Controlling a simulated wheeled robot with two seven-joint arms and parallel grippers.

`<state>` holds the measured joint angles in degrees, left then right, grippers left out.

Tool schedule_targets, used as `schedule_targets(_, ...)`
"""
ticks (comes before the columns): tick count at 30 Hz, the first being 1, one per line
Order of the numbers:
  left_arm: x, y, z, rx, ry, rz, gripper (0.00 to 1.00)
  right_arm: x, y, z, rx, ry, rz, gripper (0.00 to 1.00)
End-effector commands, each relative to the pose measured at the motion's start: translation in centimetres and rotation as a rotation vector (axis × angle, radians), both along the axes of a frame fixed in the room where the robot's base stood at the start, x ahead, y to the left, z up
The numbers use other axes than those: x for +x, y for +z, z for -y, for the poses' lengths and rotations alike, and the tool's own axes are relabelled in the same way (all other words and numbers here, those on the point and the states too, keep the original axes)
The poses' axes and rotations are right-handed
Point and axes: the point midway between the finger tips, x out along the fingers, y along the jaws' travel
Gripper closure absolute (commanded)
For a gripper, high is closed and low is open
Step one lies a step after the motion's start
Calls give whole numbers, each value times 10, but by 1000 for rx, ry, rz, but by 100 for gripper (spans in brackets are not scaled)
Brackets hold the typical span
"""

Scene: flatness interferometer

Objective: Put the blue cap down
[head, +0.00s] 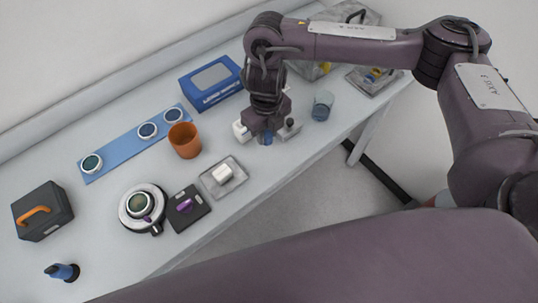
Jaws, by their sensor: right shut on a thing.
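The right gripper (266,133) reaches down over the table (250,209), right of the orange cup. It is shut on a small blue thing, which appears to be the blue cap (267,140). Only a little of the cap shows between the fingers, and I cannot tell whether it touches the table. My left gripper is not in view.
An orange cup (185,140), a clear tray (239,173) with a white block and a blue box (210,83) stand near the gripper. A glass (322,105) stands to its right. A blue strip (112,153) bears three round optics. The table's front edge is close.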

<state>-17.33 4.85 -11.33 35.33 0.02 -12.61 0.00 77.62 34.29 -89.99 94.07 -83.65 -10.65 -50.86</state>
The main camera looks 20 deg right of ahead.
Motion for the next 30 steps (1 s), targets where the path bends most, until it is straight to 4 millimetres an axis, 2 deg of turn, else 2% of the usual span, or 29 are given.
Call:
schedule_targets(1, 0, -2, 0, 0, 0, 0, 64, -3, -16, 0, 1, -4, -9, 94)
schedule_targets(6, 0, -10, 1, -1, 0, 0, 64, -2, -57, -1, 2, -4, -7, 94)
schedule_targets(10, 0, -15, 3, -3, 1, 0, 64, -2, -80, 0, 0, -5, -5, 94)
schedule_targets(19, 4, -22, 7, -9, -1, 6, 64, -1, -104, 0, 0, -4, -4, 94)
schedule_targets(24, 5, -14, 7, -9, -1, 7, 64, -1, -124, 1, -2, -3, -2, 94)
schedule_targets(30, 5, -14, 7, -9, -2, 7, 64, 0, -127, 0, -1, -1, 0, 94)
